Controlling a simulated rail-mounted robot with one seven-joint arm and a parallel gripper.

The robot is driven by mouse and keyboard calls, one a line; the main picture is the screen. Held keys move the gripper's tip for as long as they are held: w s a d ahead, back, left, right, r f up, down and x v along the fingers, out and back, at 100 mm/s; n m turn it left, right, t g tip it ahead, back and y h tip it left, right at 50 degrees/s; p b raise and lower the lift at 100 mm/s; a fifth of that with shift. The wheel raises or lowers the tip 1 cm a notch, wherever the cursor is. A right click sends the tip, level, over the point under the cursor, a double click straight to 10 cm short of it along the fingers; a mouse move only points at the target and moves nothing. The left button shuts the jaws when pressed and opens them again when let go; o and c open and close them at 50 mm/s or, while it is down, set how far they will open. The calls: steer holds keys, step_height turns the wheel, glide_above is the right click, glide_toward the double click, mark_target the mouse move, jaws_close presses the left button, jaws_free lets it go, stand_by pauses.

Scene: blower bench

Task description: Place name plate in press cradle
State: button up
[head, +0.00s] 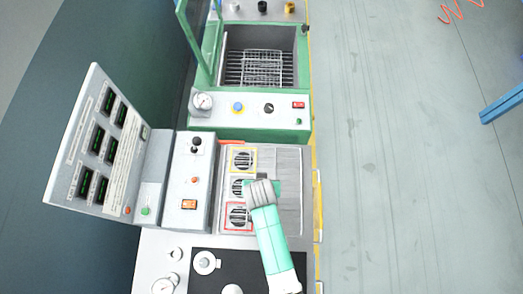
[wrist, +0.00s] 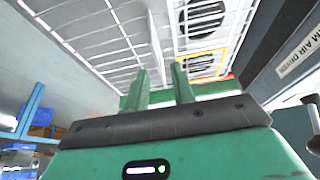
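My gripper (wrist: 161,80) shows in the wrist view as two green fingers with a gap between them, and I see nothing held in the gap. In the head view my arm comes in from the bottom, and my gripper (head: 262,187) is over the panel with round vents, covering part of it. I cannot pick out a name plate in either view. I cannot tell which part is the press cradle; it may be hidden under my arm or too small to make out.
A yellow-framed round vent (head: 242,160) and a red-framed one (head: 238,216) lie left of my gripper. A green-framed bay with a wire rack (head: 262,68) is beyond. A tilted display panel (head: 98,145) stands left. A black mat (head: 215,283) lies in front. Open floor (head: 395,180) is right.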

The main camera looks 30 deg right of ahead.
steer(key=v, duration=0.9)
steer(key=shift+p, duration=0.4)
steer(key=w+a+r+n+t, duration=0.1)
steer(key=w+r+t, duration=0.2)
steer(key=w+r, duration=0.45)
steer(key=w+r+n+t, duration=0.1)
steer(key=w+r+t, duration=0.25)
steer(key=r, duration=0.75)
steer(key=w+a+r+n+t, duration=0.1)
steer(key=w+a+r+t, duration=0.1)
steer(key=r, duration=0.8)
steer(key=w+a+r+t, duration=0.2)
steer(key=r+t, duration=0.1)
steer(key=r, duration=0.7)
steer(key=s+a+r+n+t, duration=0.1)
steer(key=s+a+r+t, duration=0.1)
steer(key=r, duration=0.8)
steer(key=s+a+r+n+t+y, duration=0.1)
steer(key=s+r+t, duration=0.3)
steer(key=r, duration=0.5)
steer(key=s+a+r+n+t+y, duration=0.1)
steer(key=s+a+r+t, duration=0.2)
steer(key=s+r, duration=0.3)
step_height(320, 180, up, 5)
steer(key=shift+f, duration=0.15)
steer(key=shift+o, duration=0.4)
steer(key=shift+w+t, duration=0.1)
steer(key=shift+t, duration=0.15)
steer(key=shift+f, duration=0.1)
